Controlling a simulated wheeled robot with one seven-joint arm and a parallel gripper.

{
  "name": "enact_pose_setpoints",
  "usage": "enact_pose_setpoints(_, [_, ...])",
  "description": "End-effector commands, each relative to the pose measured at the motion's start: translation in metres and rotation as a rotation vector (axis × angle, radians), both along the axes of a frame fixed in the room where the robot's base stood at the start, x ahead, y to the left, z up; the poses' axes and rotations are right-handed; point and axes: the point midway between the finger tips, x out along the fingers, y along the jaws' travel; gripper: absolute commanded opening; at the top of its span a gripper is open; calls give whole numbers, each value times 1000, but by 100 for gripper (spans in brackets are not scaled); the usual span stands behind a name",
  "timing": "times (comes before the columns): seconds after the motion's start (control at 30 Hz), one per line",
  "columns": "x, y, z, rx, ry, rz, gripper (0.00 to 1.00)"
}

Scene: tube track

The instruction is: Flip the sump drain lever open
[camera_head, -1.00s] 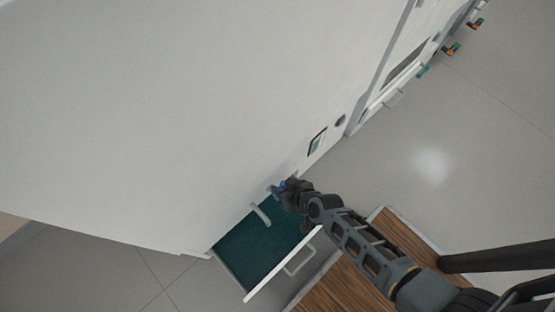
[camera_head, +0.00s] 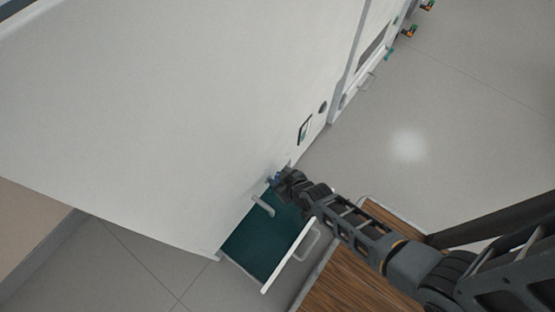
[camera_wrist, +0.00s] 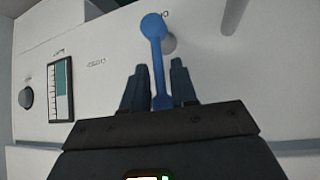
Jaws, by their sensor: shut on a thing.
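The blue lever (camera_wrist: 156,52) has a round ball knob and stands out from the white cabinet wall. In the wrist view it points up the picture, its shaft passing between my fingers. My gripper (camera_wrist: 158,82) is shut on the lever's shaft, with the knob beyond the fingertips. A grey round boss sits on the wall just behind the lever. In the head view my gripper (camera_head: 281,181) is low on the cabinet wall, and only a bit of blue shows at its tip.
A pulled-out drawer or tray with a green floor (camera_head: 246,245) and a white handle lies below the gripper. A grey spout (camera_head: 263,205) hangs over it. A dark-framed gauge window (camera_wrist: 61,91) and black knob (camera_wrist: 26,97) are beside the lever. Open floor (camera_head: 420,110) lies right.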

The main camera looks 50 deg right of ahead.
Motion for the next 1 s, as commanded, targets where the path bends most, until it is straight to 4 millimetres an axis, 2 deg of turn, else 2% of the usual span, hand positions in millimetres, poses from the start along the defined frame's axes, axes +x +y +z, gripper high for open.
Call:
enact_pose_setpoints(0.03, [3, 2, 1, 1, -4, 4, 30])
enact_pose_setpoints(0.1, [3, 2, 1, 1, -4, 4, 37])
enact_pose_setpoints(0.43, [-3, 3, 5, 2, 0, 4, 37])
enact_pose_setpoints(0.8, [-41, 11, 46, 1, -2, 4, 37])
enact_pose_setpoints(1.0, [-52, 14, 55, 1, -2, 4, 37])
